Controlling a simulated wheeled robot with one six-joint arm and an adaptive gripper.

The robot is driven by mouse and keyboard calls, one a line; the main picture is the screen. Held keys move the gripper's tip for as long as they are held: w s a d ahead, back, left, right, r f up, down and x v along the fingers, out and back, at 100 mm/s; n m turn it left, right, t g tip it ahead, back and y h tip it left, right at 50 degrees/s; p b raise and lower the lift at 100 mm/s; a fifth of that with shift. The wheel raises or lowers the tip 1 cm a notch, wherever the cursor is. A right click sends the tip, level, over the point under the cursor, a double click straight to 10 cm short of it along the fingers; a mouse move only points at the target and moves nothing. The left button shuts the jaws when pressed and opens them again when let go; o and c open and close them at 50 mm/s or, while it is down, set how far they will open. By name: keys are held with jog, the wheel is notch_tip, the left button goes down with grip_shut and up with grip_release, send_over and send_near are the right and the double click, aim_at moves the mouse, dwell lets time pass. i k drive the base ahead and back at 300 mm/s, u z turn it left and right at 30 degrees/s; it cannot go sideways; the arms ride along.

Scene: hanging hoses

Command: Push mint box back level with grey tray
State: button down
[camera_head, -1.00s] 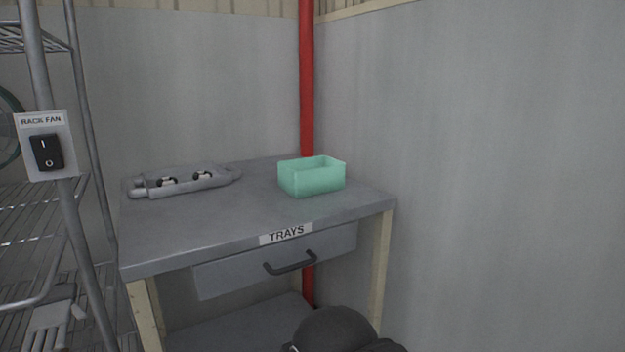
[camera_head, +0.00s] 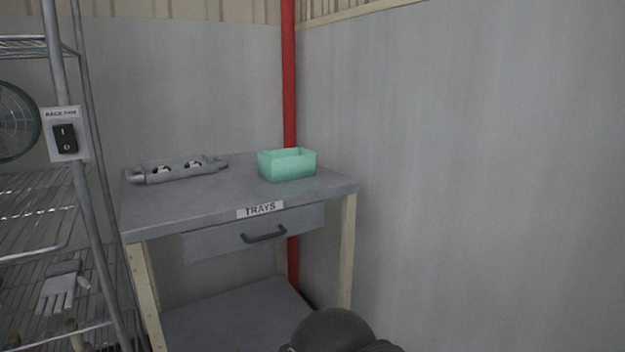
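The mint box (camera_head: 287,167), open at the top, stands upright on the right part of the grey table top, near the back right corner. A clear gap separates box and tray, and the box's front sits a little nearer the table's front edge. My gripper is not in view; only a dark rounded part of my arm shows at the bottom.
The table (camera_head: 200,207) has a drawer labelled TRAYS with a dark handle (camera_head: 264,235). A red pipe (camera_head: 290,80) runs down behind the box. Walls close the back and right.

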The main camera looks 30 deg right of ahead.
aim_at(275, 166)
jog(key=z, duration=0.55)
jog(key=i, duration=0.55)
jog(key=z, duration=0.3)
